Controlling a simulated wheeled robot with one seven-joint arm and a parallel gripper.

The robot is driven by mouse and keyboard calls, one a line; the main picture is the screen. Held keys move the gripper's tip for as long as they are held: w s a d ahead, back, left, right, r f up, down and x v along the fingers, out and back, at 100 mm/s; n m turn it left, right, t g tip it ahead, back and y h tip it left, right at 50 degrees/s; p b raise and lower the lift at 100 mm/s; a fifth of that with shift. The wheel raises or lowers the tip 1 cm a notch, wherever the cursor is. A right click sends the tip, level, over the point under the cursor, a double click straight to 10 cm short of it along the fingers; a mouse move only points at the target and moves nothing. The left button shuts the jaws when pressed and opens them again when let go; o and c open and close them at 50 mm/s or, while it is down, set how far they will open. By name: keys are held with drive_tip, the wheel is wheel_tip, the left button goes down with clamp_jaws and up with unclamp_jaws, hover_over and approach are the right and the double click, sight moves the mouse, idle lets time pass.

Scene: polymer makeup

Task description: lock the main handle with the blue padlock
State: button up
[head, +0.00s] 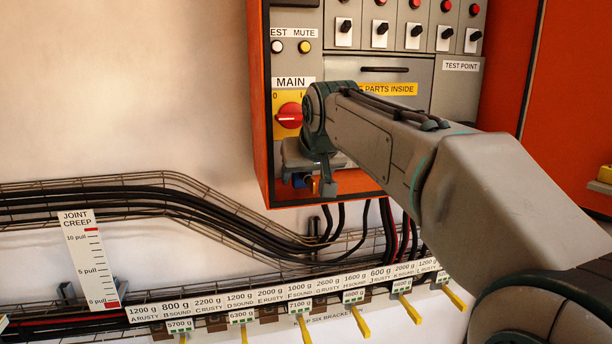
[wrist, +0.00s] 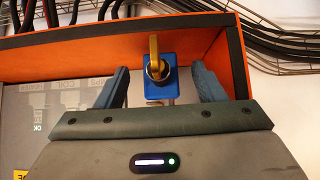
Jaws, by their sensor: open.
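The red main handle (head: 289,115) is a rotary knob on a yellow plate under the MAIN label, on the left of the orange-framed cabinet. The blue padlock (wrist: 160,86) has a brass-coloured shackle and shows between my fingers in the wrist view, with a gap on each side. A dark round peg or ring shows at its shackle; I cannot tell how it is held. In the head view, a little of the padlock (head: 298,181) shows below the handle. My gripper (head: 306,183) is open around the padlock, apart from it. My arm hides part of the panel.
The cabinet's orange lower edge (wrist: 200,40) lies close to the fingers. Black cables on a wire tray (head: 190,215) run below left. A row of labelled weight cards and yellow handles (head: 363,328) lies lower. The wall on the left is bare.

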drive_tip(key=v, duration=1.2)
drive_tip(key=shift+s+r+p, duration=0.2)
drive_tip(key=shift+s+p, duration=0.1)
drive_tip(key=shift+p, duration=0.05)
drive_tip(key=shift+d, duration=0.1)
